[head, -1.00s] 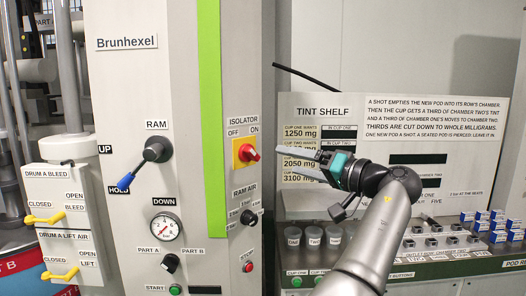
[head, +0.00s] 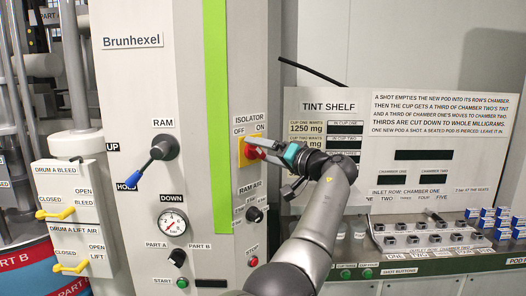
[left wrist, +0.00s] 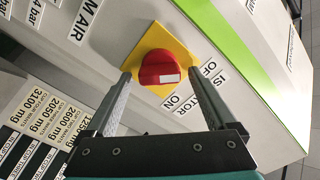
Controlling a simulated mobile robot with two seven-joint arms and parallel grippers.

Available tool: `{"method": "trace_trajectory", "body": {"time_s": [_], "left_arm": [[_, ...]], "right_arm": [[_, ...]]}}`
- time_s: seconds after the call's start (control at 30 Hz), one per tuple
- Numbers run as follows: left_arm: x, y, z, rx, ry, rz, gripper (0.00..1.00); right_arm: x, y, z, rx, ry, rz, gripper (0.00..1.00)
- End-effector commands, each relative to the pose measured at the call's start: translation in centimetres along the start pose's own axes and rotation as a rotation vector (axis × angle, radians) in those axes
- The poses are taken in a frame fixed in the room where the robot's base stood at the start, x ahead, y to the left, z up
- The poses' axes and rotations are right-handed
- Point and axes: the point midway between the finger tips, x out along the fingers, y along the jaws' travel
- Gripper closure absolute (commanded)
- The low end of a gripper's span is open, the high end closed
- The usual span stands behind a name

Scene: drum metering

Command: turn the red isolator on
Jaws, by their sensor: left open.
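The red isolator knob (head: 250,153) sits on a yellow plate (head: 241,158) on the side face of the grey machine column, under the OFF and ON labels. In the left wrist view the round red knob (left wrist: 158,67) bears a white mark at its lower right. My left gripper (head: 257,149) is open at the knob and partly hides it. In the left wrist view its two fingertips (left wrist: 160,74) stand on either side of the knob, with narrow gaps showing. My right gripper is not in view.
Below are the RAM AIR knob (head: 254,214) and STOP button (head: 253,261). The RAM lever (head: 152,162) is on the front face. The tint shelf sign (head: 330,105) stands behind my arm, above a bench with cups, inlets and blue-white boxes (head: 488,213).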

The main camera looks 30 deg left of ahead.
Motion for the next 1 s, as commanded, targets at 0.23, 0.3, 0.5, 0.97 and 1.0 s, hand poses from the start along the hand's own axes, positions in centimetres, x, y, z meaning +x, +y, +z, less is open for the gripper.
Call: {"method": "trace_trajectory", "body": {"time_s": [0.23,0.3,0.5,0.97,1.0], "left_arm": [[-0.03,0.0,0.0,0.0,0.0,0.0,0.36],[-0.04,0.0,0.0,0.0,0.0,0.0,0.44],[-0.05,0.0,0.0,0.0,0.0,0.0,0.66],[-0.06,-0.01,-0.01,0.013,0.0,0.0,0.96],[-0.05,-0.02,-0.02,0.021,0.0,-0.001,0.96]], "right_arm": [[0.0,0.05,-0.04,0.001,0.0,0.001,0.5],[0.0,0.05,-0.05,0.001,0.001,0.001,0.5],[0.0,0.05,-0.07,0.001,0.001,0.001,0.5],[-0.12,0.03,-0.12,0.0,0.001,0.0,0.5],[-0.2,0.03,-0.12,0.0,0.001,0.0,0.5]]}}
